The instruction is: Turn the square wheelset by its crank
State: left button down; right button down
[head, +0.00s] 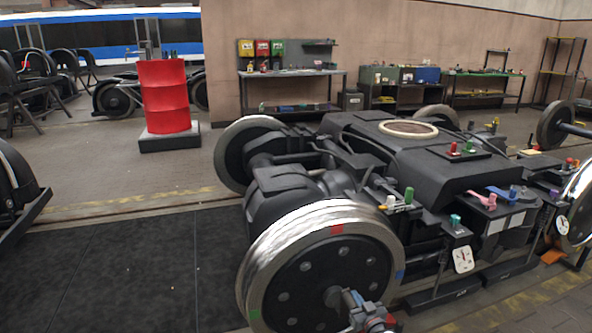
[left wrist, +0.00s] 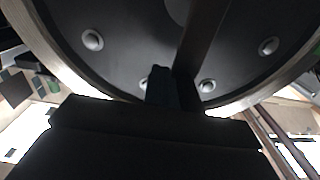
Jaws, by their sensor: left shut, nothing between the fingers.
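The near wheel (head: 305,270) of the bogie stands upright, with a shiny tread, a black bolted face and red, green and blue rim marks. Its hub (head: 334,297) is grey. My left gripper (head: 358,302) is shut and empty, low in front of the wheel face near the hub. In the left wrist view, the wheel's bolted face (left wrist: 120,65) fills the upper part, and a dark bar (left wrist: 203,38), perhaps the crank, crosses it close to my dark fingers (left wrist: 160,85). I cannot tell whether they touch. My right gripper is not in view.
The black bogie frame (head: 380,155) extends behind the wheel, with small coloured levers and a white dial (head: 463,259) on its right side. A red drum (head: 164,97) and workbenches (head: 290,72) stand at the back. Dark floor mats (head: 120,265) lie clear at left.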

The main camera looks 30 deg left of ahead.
aim_at(342, 296)
pick_arm(q)
jog(key=shift+s+a, duration=0.1)
jog(key=shift+a, duration=0.05)
jog(key=shift+s+a+r, duration=0.1)
jog(key=shift+s, duration=0.1)
jog(key=shift+s+a+r, duration=0.1)
jog(key=shift+s+a, duration=0.25)
jog(key=shift+s, duration=0.2)
dwell(0.5)
jog(key=shift+s+a, duration=0.55)
jog(key=shift+s, duration=0.05)
jog(key=shift+s+a, duration=0.15)
jog(key=shift+s, duration=0.05)
dwell(0.3)
